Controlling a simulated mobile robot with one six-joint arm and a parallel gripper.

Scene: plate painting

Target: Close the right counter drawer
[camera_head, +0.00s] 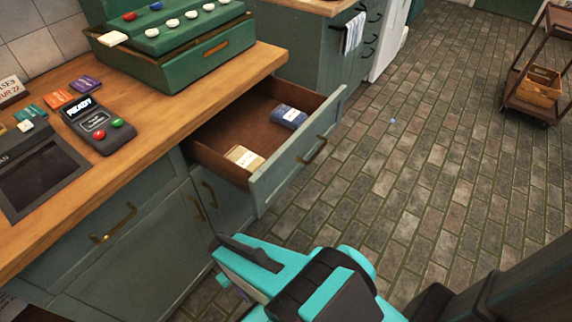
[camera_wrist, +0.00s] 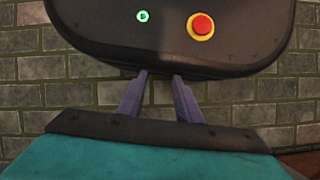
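The right counter drawer (camera_head: 262,186) is pulled well out from the wooden counter. Its grey-green front has a dark handle (camera_head: 312,151), and its brown inside is exposed. A tan packet (camera_head: 244,158) and a blue packet (camera_head: 289,116) lie in it. My teal and black arm is below the drawer front in the head view, apart from it in the picture. My gripper (camera_wrist: 160,88) shows in the wrist view as two purple-grey fingers with a clear gap and nothing between them. The fingertips are mostly hidden in the head view. The drawer is not in the wrist view.
A card terminal (camera_head: 98,125), a dark tablet-like device (camera_head: 40,172) and a green machine (camera_head: 175,52) stand on the counter (camera_head: 150,138). A closed left drawer (camera_head: 110,232) is beside the open one. A cart (camera_head: 540,112) stands far right.

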